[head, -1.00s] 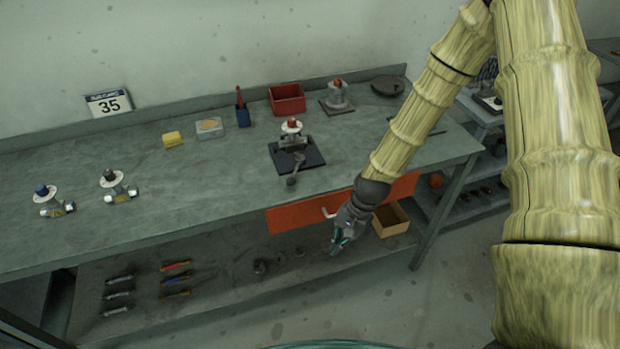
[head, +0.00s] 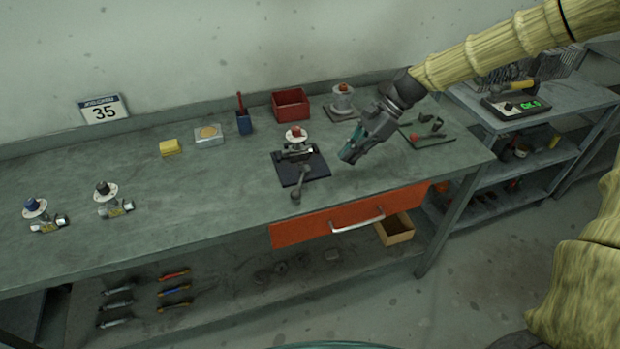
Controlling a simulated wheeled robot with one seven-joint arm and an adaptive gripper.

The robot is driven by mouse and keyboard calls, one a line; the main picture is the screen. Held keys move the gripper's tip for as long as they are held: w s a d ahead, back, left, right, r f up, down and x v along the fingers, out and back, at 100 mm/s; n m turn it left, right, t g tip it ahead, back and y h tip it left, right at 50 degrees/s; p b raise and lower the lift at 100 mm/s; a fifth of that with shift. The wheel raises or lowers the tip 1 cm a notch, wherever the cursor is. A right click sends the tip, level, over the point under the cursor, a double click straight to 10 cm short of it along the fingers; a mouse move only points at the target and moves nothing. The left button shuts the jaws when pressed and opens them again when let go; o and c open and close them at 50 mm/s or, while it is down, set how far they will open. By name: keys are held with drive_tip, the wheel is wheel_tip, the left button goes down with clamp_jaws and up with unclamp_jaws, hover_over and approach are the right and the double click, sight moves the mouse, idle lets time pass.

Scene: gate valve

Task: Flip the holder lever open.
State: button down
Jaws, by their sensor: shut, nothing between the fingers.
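The holder is a dark base plate (head: 315,168) on the workbench, with a grey clamp and a valve with a red top (head: 296,134) at its back. The holder lever (head: 301,181) is a grey bar with a round knob. It runs from the clamp toward the bench's front, and its knob end reaches past the plate's front edge. My gripper (head: 349,155) is above the bench, to the right of the holder and apart from it. Its fingers are shut and empty, pointing down and left.
A dark tray with small tools (head: 428,134) lies to the right. Two valves (head: 115,200) stand at the left. An orange drawer (head: 350,214) is below the bench top.

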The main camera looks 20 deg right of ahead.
sight(301, 180)
drive_tip(key=x, duration=0.3)
drive_tip(key=p+x, duration=0.1)
drive_tip(key=x, duration=0.2)
drive_tip(key=p+x, duration=0.1)
drive_tip(key=x, duration=0.2)
drive_tip(key=shift+s+a, duration=0.2)
drive_tip(key=shift+s, duration=0.1)
drive_tip(key=shift+s+a+f+p, duration=0.1)
drive_tip(key=shift+a+f+p, duration=0.2)
drive_tip(key=shift+a+p, duration=0.5)
drive_tip(key=shift+a+f+p, duration=0.25)
drive_tip(key=shift+a, duration=0.95)
